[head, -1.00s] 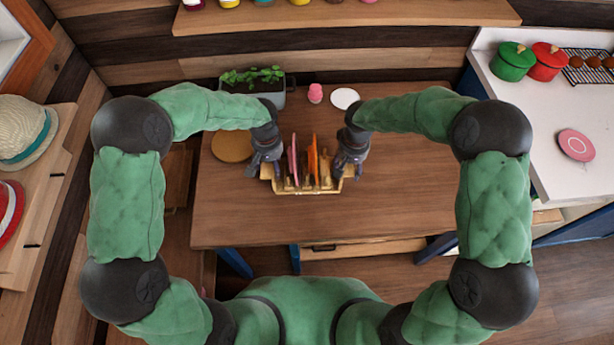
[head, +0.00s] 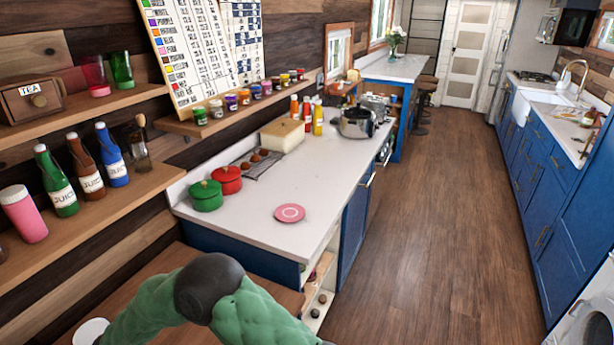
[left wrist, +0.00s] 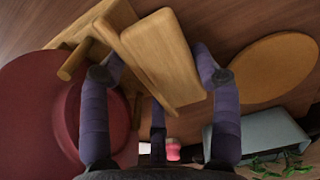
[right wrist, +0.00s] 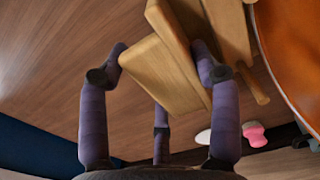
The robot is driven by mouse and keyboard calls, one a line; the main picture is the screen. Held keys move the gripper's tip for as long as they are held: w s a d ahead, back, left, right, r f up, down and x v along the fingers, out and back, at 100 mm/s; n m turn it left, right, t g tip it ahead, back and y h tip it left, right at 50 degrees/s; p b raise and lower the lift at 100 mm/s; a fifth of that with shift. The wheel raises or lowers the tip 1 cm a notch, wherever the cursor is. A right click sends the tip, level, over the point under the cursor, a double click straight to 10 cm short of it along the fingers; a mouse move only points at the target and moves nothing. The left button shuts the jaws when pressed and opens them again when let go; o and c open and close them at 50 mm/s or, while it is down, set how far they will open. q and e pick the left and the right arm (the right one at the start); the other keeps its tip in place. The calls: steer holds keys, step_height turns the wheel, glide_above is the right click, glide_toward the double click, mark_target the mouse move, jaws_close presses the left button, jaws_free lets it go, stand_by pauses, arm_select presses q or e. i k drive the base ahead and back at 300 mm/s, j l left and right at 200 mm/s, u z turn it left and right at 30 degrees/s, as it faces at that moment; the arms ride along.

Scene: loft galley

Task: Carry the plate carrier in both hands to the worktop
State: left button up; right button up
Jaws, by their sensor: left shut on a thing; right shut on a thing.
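The wooden plate carrier (left wrist: 160,45) shows only in the wrist views. My left gripper (left wrist: 163,76) has its fingers on both sides of one wooden end and is shut on it. My right gripper (right wrist: 162,76) is shut on the other wooden end, which the right wrist view shows too (right wrist: 150,78). A dark red plate (left wrist: 40,115) stands in the carrier in the left wrist view, and an orange plate (right wrist: 295,40) in the right wrist view. The white worktop (head: 335,185) lies ahead in the head view; both grippers are outside that view.
On the worktop are a green pot (head: 206,196), a red pot (head: 227,180) and a pink plate (head: 290,213). A bread-coloured box (head: 282,136), bottles and a steel pot (head: 354,124) stand farther back. The worktop's front right part is bare. Open floor (head: 430,230) lies right.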

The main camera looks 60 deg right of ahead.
mark_target(325, 166)
steer(key=k+z, duration=0.15)
steer(key=k, duration=0.45)
steer(key=l+z, duration=0.2)
steer(key=z, duration=3.05)
steer(key=i+j, duration=0.25)
steer(key=i, duration=0.15)
steer(key=i+j+z, duration=0.1)
steer(key=i+j, duration=0.35)
steer(key=i, duration=0.4)
steer(key=i+j, duration=0.15)
steer(key=i, duration=1.5)
steer(key=i+l+u, duration=0.25)
steer(key=i, duration=0.6)
steer(key=i+j, duration=0.05)
steer(key=j, duration=0.05)
